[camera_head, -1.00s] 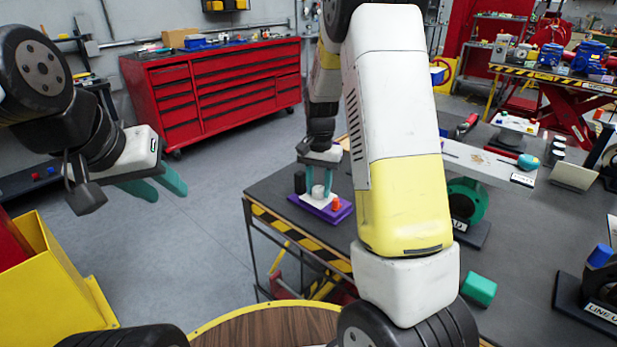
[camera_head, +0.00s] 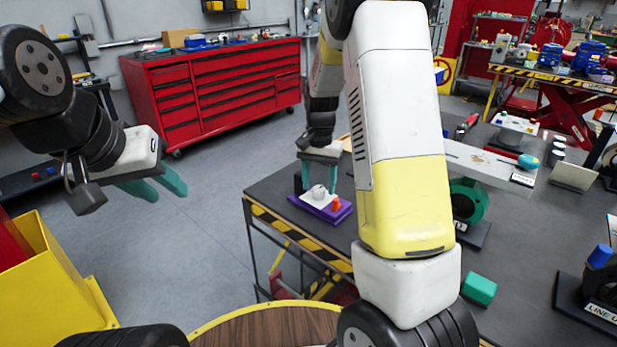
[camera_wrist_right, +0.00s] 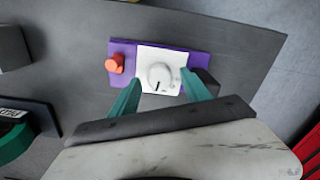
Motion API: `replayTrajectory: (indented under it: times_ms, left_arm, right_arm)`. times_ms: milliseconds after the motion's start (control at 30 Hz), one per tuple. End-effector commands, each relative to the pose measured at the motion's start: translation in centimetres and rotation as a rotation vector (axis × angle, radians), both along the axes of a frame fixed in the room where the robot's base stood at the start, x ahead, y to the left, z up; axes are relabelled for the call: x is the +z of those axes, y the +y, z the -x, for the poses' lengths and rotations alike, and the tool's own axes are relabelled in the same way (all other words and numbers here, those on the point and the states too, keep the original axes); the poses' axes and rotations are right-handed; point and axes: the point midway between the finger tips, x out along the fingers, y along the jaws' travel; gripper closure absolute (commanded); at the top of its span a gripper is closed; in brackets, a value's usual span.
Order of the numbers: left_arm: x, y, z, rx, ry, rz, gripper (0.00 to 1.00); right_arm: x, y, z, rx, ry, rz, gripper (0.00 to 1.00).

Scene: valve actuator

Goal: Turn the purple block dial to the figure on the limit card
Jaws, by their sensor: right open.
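The purple block (camera_head: 325,212) lies near the table's left edge. It carries a white plate with a round white dial (camera_head: 319,192) and an orange knob (camera_head: 336,203). In the right wrist view, the dial (camera_wrist_right: 160,76) has a dark pointer line toward the picture's bottom. My right gripper (camera_head: 319,188) is open above the block, its teal fingers (camera_wrist_right: 160,96) on either side of the dial and apart from it. My left gripper (camera_head: 168,195) hangs open and empty over the floor at left. I cannot tell which card is the limit card; no figure is readable.
A black cylinder (camera_head: 298,184) stands beside the block. My right arm hides the table's middle. A blank-looking card (camera_head: 573,177) stands farther right.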

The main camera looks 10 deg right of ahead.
Motion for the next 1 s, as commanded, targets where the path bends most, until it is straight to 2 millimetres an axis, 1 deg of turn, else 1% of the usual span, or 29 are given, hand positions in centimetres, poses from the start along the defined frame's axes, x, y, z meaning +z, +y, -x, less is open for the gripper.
replayTrajectory:
  times_ms: [100,300,433,767,833,933,1000]
  left_arm:
    - [0.0,0.0,0.0,0.000,0.000,0.000,0.64]
    - [0.0,0.0,0.0,0.000,0.000,0.000,0.64]
    - [0.0,0.0,0.0,0.000,0.000,0.000,0.64]
    - [0.0,0.0,0.0,0.000,0.000,0.000,0.64]
    - [0.0,0.0,0.0,0.000,0.000,0.000,0.64]
    - [0.0,0.0,0.0,0.000,0.000,0.000,0.64]
    - [0.0,0.0,0.0,0.000,0.000,0.000,0.64]
  right_arm:
    - [2.2,0.0,-0.1,0.000,-0.004,-0.001,0.45]
    - [5.3,0.0,0.0,0.001,-0.002,-0.001,0.45]
    - [6.3,0.0,0.0,0.000,0.000,0.000,0.45]
    - [6.5,0.0,0.1,0.001,0.001,-0.001,0.45]
    - [6.9,0.0,0.3,0.006,-0.006,-0.007,0.45]
    - [8.4,0.0,1.4,0.030,-0.036,-0.035,0.45]
    - [10.2,0.2,2.9,0.064,-0.073,-0.065,0.45]
